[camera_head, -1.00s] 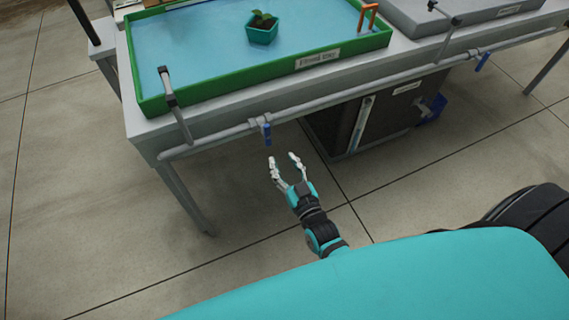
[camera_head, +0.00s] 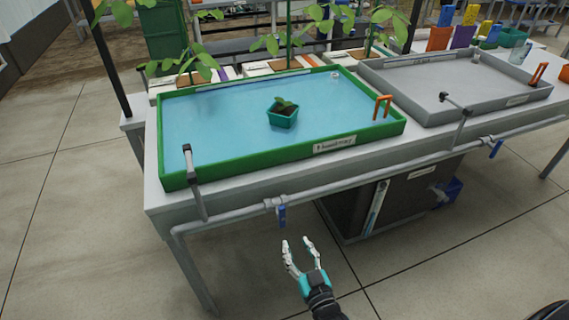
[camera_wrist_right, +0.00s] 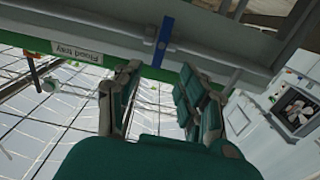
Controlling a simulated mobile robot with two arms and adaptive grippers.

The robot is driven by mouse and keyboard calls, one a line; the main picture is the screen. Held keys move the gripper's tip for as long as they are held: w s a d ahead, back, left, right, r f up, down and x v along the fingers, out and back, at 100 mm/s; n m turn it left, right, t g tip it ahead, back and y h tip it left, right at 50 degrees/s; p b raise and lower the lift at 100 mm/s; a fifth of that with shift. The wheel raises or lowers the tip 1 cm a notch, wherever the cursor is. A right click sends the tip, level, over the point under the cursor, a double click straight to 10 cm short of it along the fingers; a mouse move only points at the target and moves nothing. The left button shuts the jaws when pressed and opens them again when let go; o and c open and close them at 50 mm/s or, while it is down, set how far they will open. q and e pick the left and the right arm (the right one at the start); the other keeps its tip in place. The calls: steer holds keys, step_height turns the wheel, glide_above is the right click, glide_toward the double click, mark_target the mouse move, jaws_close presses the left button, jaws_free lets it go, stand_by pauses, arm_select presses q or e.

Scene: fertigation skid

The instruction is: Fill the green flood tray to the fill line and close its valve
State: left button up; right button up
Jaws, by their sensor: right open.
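The green flood tray (camera_head: 250,164) stands on the grey bench with blue water across its floor and a label on its front wall. A potted seedling (camera_head: 283,117) stands in the water. I cannot make out the fill line. A blue valve handle (camera_head: 282,215) hangs down, crosswise to the pipe below the tray. My right gripper (camera_head: 297,241) is open and empty, just below the handle in the picture. In the right wrist view the blue handle (camera_wrist_right: 160,57) shows ahead, between the directions of the open fingers. My left gripper is out of view.
A grey tray (camera_head: 440,88) stands to the right, with another blue valve handle (camera_head: 496,149) below it. A grey pipe (camera_head: 370,183) runs along the bench front. A dark tank (camera_head: 405,200) stands underneath. The floor at left is clear.

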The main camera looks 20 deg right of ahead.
stand_by(0.4)
glide_toward(283, 213)
steer(key=w+b, duration=0.1)
steer(key=w, duration=0.9)
steer(key=shift+w+a+f, duration=0.1)
steer(key=shift+w+a, duration=0.05)
steer(key=shift+w, duration=0.2)
jaws_close()
